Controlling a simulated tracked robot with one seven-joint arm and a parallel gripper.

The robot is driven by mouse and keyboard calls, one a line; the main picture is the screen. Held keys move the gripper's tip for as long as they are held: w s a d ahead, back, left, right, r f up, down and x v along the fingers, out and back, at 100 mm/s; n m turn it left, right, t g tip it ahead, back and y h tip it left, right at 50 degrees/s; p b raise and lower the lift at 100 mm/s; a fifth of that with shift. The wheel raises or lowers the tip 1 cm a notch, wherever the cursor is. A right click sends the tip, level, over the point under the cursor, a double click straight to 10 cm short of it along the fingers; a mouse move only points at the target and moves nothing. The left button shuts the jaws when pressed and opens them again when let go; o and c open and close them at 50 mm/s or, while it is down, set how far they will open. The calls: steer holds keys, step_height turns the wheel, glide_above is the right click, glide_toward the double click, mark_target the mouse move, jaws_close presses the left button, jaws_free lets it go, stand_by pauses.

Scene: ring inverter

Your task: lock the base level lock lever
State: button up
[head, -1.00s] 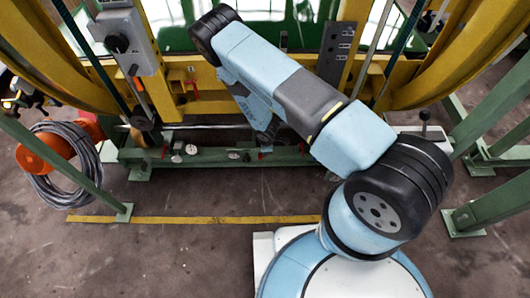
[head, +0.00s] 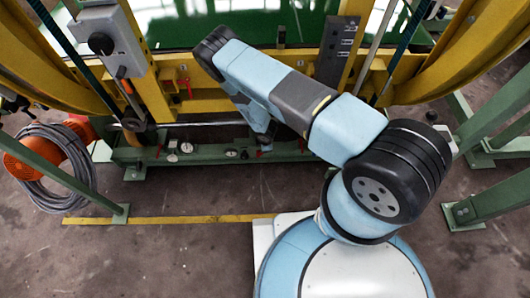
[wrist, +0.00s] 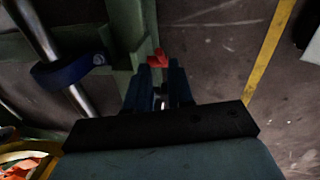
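A small red lever (wrist: 158,59) shows in the wrist view on the edge of a green beam (wrist: 124,35). I take it as the lock lever, but no label is readable. My gripper (wrist: 161,75) has its two dark fingers apart, with a gap between them. The red lever lies at the fingertips; whether they touch it cannot be told. In the head view my gripper (head: 263,143) points down at the low green beam (head: 215,154), largely hidden by my arm. A bit of red shows beside it there.
Gauges (head: 172,157) sit on the green beam to the left. A metal rod with a blue collar (wrist: 70,70) runs close beside my gripper. Yellow frame parts (head: 215,106) stand behind. A coiled cable (head: 55,165) hangs at left. The floor beyond the yellow tape (head: 170,220) is clear.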

steer(key=shift+w+a+f, duration=0.1)
steer(key=shift+w+f, duration=0.1)
steer(key=shift+f, duration=0.95)
steer(key=shift+w+d+f, duration=0.1)
steer(key=shift+w+f, duration=0.15)
steer(key=shift+f, duration=0.95)
steer(key=shift+w+a+f, duration=0.1)
steer(key=shift+w+f, duration=0.1)
steer(key=shift+f, duration=0.95)
jaws_close()
